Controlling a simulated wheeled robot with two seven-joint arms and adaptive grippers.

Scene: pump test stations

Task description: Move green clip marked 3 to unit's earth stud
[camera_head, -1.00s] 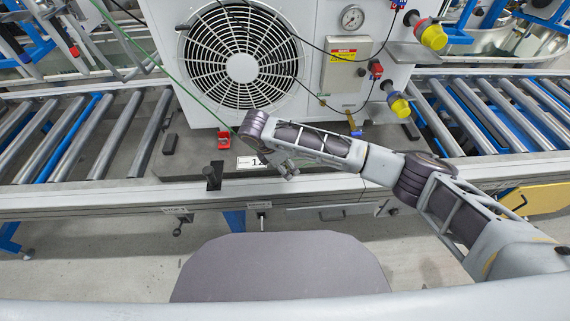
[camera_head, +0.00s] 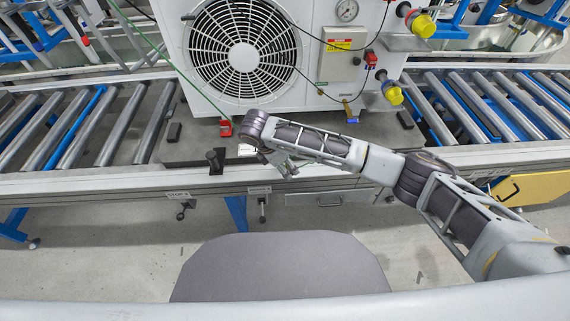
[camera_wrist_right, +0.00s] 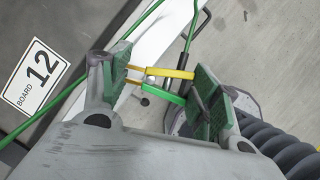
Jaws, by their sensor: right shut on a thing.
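My right gripper (camera_head: 285,165) is over the front edge of the bench, in front of the white unit (camera_head: 307,50). In the right wrist view its two green-padded fingers (camera_wrist_right: 160,84) are closed on a small clip with yellow bars and a green bar (camera_wrist_right: 165,92). A green cable (camera_wrist_right: 192,35) shows beside the clip. No number is readable on the clip. On the unit's lower front is a small brass-coloured part (camera_head: 347,107) with a blue piece below it; I cannot tell whether it is the earth stud. My left gripper is not in view.
A red block (camera_head: 225,128) sits at the unit's lower left corner, near a thin green cable (camera_head: 205,92). A dark post (camera_head: 214,160) stands at the bench edge. Yellow-capped ports (camera_head: 392,93) stick out on the unit's right. A "BOARD 12" label (camera_wrist_right: 35,77) lies beside the gripper.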

